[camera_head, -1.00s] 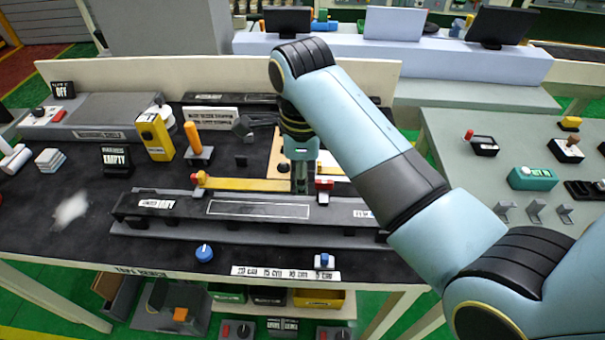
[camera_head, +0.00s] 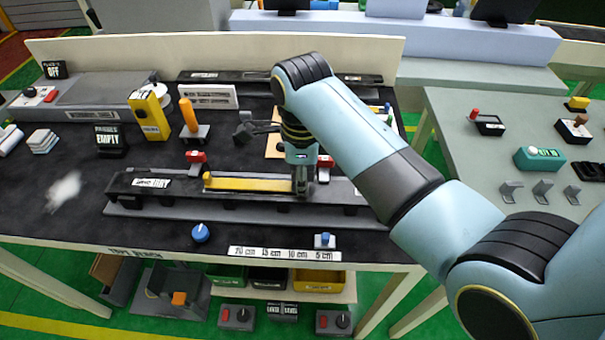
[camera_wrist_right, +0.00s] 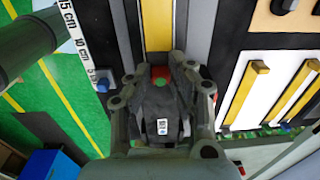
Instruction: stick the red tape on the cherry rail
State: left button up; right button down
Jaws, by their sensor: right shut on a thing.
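A long yellow strip (camera_head: 250,184) lies along the top of the dark rail (camera_head: 140,206), covering its middle; whether it is pressed down or just above, I cannot tell. My right gripper (camera_head: 302,192) is shut on the strip's right end, fingers pointing down. In the right wrist view the strip (camera_wrist_right: 158,25) runs up from between the finger pads (camera_wrist_right: 160,72), with a small red patch at the tips. No strip of red tape is clearly visible. The rail looks black, not cherry. My left gripper is not in view.
Red clips stand behind the rail at left (camera_head: 196,157) and right (camera_head: 325,163). A blue knob (camera_head: 201,233), a length scale (camera_head: 285,253) and a blue button (camera_head: 325,240) lie in front. An orange-handled post (camera_head: 189,115) stands behind. The mat's left front is mostly clear.

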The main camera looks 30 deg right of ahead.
dwell(0.6)
jog(key=shift+p, duration=0.5)
jog(key=c, duration=1.1)
grip_release()
jog(key=r, duration=1.2)
jog(key=shift+s+a, duration=0.15)
jog(key=shift+s, duration=0.05)
jog(key=shift+f, duration=0.1)
